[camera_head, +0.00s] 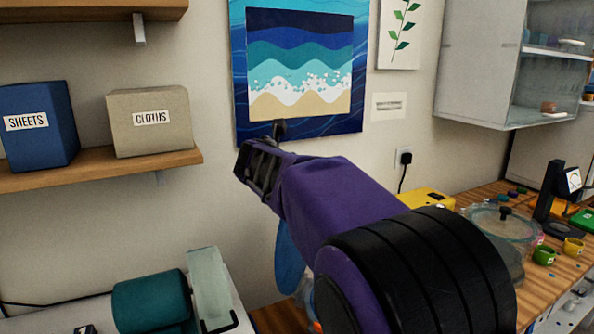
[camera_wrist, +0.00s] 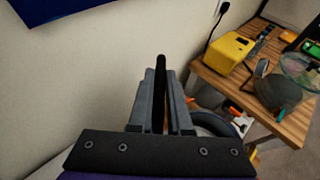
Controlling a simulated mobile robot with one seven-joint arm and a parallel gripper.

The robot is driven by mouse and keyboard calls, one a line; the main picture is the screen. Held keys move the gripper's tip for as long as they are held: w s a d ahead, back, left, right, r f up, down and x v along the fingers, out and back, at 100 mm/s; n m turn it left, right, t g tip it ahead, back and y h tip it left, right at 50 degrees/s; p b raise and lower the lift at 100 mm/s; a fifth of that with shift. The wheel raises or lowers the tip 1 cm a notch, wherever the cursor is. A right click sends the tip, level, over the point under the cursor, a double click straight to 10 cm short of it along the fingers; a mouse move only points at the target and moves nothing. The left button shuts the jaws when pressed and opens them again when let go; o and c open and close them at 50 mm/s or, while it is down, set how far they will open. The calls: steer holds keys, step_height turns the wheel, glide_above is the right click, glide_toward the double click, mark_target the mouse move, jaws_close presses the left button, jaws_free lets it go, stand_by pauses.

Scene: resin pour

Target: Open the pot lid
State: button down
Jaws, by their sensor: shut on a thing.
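The pot (camera_head: 508,258) stands on the wooden bench at the right, partly hidden behind my arm. A clear lid (camera_head: 484,222) with a black knob (camera_head: 505,213) appears to rest on it. In the wrist view the lid (camera_wrist: 300,72) and grey pot (camera_wrist: 278,93) are at the right edge, well away from my gripper. My gripper (camera_wrist: 161,80) is raised in front of the wall, left of the pot. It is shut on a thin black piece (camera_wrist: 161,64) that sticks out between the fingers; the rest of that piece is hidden.
A yellow box (camera_head: 428,199) stands left of the pot. A dark stand (camera_head: 550,190) and small cups (camera_head: 544,255) are to its right. A wall cabinet (camera_head: 480,60) hangs above the bench. A shelf (camera_head: 100,168) with boxes is at left. A blue object (camera_head: 289,258) shows below my arm.

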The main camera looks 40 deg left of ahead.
steer(key=shift+s+a+f, duration=0.1)
steer(key=shift+s+f, duration=0.05)
steer(key=shift+f, duration=0.3)
steer(key=c, duration=1)
jaws_free()
steer(key=shift+o, duration=0.7)
steer(key=shift+r, duration=0.2)
steer(key=b+v, duration=0.1)
steer(key=v, duration=1.6)
steer(key=shift+s+r, duration=0.1)
